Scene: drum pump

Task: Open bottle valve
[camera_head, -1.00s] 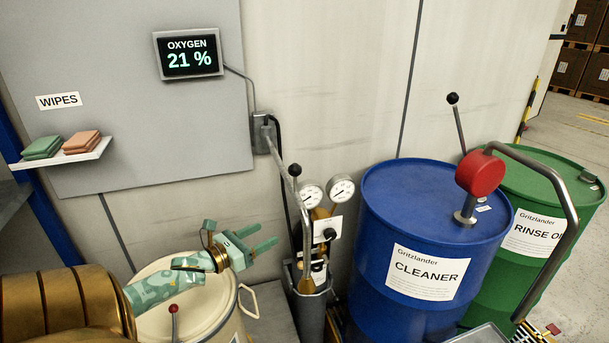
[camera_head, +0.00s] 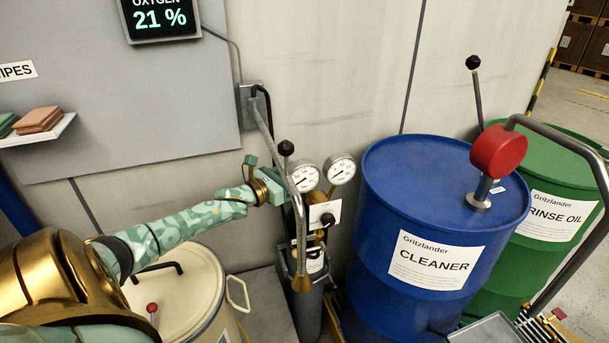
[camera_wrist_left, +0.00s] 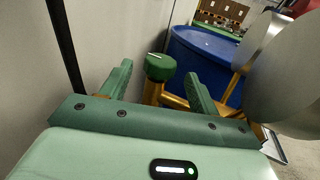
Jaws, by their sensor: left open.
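The bottle valve shows in the left wrist view as a round dark-green knob (camera_wrist_left: 160,67) on a brass fitting (camera_wrist_left: 152,92). My left gripper (camera_wrist_left: 160,78) is open, with one green finger on each side of the knob; I cannot tell whether either touches it. In the head view the left gripper (camera_head: 280,185) reaches in from the left, beside the gauges and behind the lance pipe, its fingertips mostly hidden. The knob is hidden there. The grey bottle (camera_head: 308,305) stands upright below. My right gripper is not in view.
Two round gauges (camera_head: 322,175) sit close right of the gripper; their grey backs show large in the wrist view (camera_wrist_left: 285,80). A lance pipe (camera_head: 298,215) hangs in front. A blue drum (camera_head: 385,230) stands right, a cream drum (camera_head: 185,292) lower left, the wall behind.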

